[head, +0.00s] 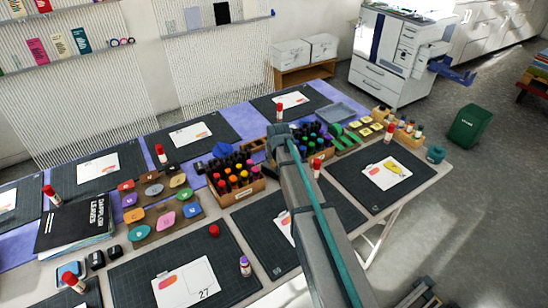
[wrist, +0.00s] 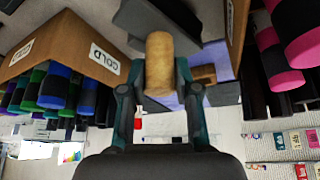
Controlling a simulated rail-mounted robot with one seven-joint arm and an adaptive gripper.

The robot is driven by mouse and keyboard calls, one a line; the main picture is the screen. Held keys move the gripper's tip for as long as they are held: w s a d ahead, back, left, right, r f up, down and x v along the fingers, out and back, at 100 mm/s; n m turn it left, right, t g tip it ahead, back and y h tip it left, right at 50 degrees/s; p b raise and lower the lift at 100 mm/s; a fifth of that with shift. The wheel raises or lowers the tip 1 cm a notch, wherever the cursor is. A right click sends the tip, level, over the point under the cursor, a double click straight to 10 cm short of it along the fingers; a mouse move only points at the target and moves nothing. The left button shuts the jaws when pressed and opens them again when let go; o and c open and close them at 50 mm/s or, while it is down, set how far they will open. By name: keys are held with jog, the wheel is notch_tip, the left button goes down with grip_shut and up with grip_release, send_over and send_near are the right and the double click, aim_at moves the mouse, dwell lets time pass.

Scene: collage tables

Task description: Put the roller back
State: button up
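The roller (wrist: 160,62) shows in the wrist view as a tan, rounded handle between my fingers, with a wide dark grey part at its far end. My gripper (wrist: 160,85) appears shut on this handle, with a teal finger on either side. In the head view my gripper (head: 280,130) is above the gap between two wooden marker boxes. My arm hides most of it there, and the roller cannot be made out clearly.
The left marker box (head: 258,186) and right marker box (head: 328,154) hold several bottles. In the wrist view, a labelled box (wrist: 62,40) is close on the left. A black book (head: 75,222), cutting mats (head: 375,165) and glue sticks (head: 317,167) crowd the table.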

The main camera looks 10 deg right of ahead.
jog(key=o, duration=0.4)
jog(key=shift+w+f, duration=0.1)
jog(key=shift+f, duration=0.3)
jog(key=shift+r+p, duration=0.5)
jog(key=shift+r, duration=0.55)
jog(key=b+v, duration=0.2)
jog(key=v, duration=0.9)
jog(key=shift+s+r+b, duration=0.2)
jog(key=shift+r+b, duration=0.05)
jog(key=shift+b, duration=0.1)
jog(key=shift+f, duration=0.1)
jog(key=p+x, duration=0.2)
jog(key=x, duration=1)
jog(key=shift+f, duration=0.55)
jog(key=shift+s, duration=0.1)
jog(key=shift+r, duration=0.15)
